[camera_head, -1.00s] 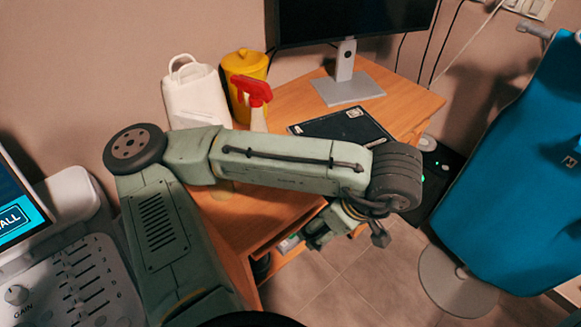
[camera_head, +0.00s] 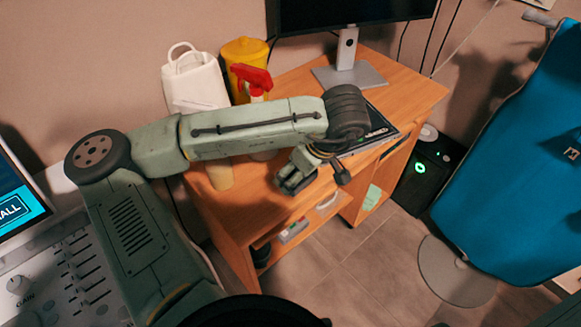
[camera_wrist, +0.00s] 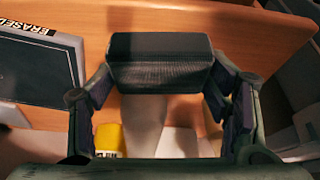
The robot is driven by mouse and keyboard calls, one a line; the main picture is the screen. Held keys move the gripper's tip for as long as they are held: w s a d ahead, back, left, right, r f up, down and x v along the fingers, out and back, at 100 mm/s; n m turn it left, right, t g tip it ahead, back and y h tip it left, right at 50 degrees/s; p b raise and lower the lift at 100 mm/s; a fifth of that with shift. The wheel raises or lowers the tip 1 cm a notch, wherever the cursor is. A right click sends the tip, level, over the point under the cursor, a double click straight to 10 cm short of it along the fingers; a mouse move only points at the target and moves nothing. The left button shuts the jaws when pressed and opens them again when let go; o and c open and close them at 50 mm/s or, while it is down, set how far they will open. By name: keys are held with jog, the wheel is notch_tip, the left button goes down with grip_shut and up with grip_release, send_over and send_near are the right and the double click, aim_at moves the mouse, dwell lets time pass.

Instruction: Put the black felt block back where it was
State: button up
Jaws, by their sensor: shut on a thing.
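The black felt block (camera_wrist: 160,62) shows in the wrist view as a dark, wide block with a ribbed lower face. My gripper (camera_wrist: 160,85) is shut on it, one finger at each end. In the head view my gripper (camera_head: 297,172) hangs over the front part of the wooden desk (camera_head: 262,195), below my arm. The block is hard to tell from the dark fingers there. A dark board (camera_head: 382,128) lies on the desk to the right, partly hidden by my arm. The board also shows at the left of the wrist view (camera_wrist: 35,75), with "ERASED" lettering on its edge.
A pale upright cylinder (camera_head: 219,174) stands left of my gripper. A white container (camera_head: 193,88), a yellow container (camera_head: 240,52) and a red-topped spray bottle (camera_head: 254,80) stand behind my arm. A monitor (camera_head: 347,62) stands at the back. Bare desk lies below my gripper.

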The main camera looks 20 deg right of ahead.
jog(key=shift+w+a+f, duration=0.1)
jog(key=shift+w+f, duration=0.05)
jog(key=shift+w, duration=0.95)
jog(key=shift+w+a+f+b, duration=0.15)
jog(key=shift+w+b, duration=0.15)
jog(key=shift+w, duration=0.8)
notch_tip(320, 180, down, 3)
jog(key=shift+f+b, duration=0.1)
jog(key=shift+b, duration=1.1)
jog(key=shift+c, duration=0.4)
jog(key=shift+s, duration=0.1)
jog(key=o, duration=1.1)
jog(key=shift+f, duration=0.1)
jog(key=v, duration=0.3)
jog(key=b+v, duration=0.1)
jog(key=v, duration=0.3)
jog(key=d+b+v, duration=0.1)
jog(key=v, duration=0.3)
jog(key=shift+w+a, duration=0.1)
jog(key=shift+w, duration=0.1)
